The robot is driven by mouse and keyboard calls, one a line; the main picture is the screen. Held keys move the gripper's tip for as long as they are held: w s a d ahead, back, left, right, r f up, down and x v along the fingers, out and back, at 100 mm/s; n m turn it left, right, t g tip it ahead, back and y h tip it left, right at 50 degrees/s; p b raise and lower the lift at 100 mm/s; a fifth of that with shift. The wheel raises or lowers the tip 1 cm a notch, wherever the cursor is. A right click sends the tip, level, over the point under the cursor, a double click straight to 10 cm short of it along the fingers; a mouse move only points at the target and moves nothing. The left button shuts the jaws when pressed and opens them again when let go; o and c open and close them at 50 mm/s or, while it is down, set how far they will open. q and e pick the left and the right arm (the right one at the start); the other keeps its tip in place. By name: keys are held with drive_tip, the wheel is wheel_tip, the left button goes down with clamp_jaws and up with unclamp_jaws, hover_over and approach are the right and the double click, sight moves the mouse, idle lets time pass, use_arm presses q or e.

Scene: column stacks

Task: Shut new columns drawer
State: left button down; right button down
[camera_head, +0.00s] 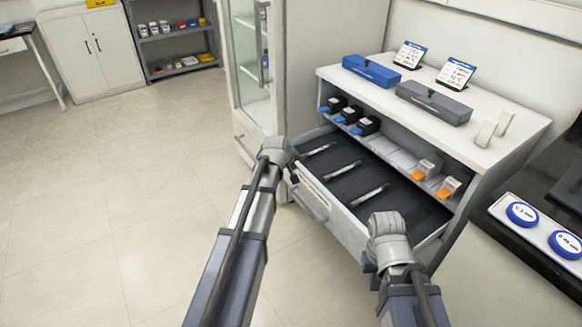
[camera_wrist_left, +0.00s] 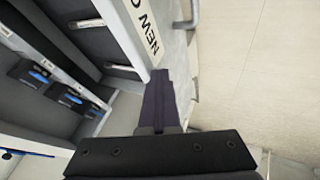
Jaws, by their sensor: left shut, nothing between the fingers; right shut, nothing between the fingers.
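The new columns drawer (camera_head: 325,188) is pulled out of the white cabinet, with a dark lining and several thin columns (camera_head: 370,196) lying in it. Its front has a bar handle (camera_head: 309,203) and a label (camera_wrist_left: 146,31) reading "NEW C…" in the left wrist view. My left gripper (camera_head: 291,172) is at the left end of the drawer front. In the left wrist view its fingers (camera_wrist_left: 160,80) are shut and empty, close beside the label; contact cannot be told. My right gripper (camera_head: 388,228) is shut and empty by the right end of the drawer front, its fingertips mostly hidden.
Above the drawer, a shelf (camera_head: 390,152) holds black boxes with blue parts and orange-marked pieces. Blue (camera_head: 371,70) and grey (camera_head: 434,102) cases and two sign cards stand on the cabinet top. A glass-door cabinet (camera_head: 247,70) stands left of it. The floor at left is clear.

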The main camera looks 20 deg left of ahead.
use_arm(q)
drive_tip(key=w+d, duration=1.4)
drive_tip(key=w, duration=0.5)
drive_tip(key=shift+d, duration=0.35)
drive_tip(key=shift+s, duration=0.1)
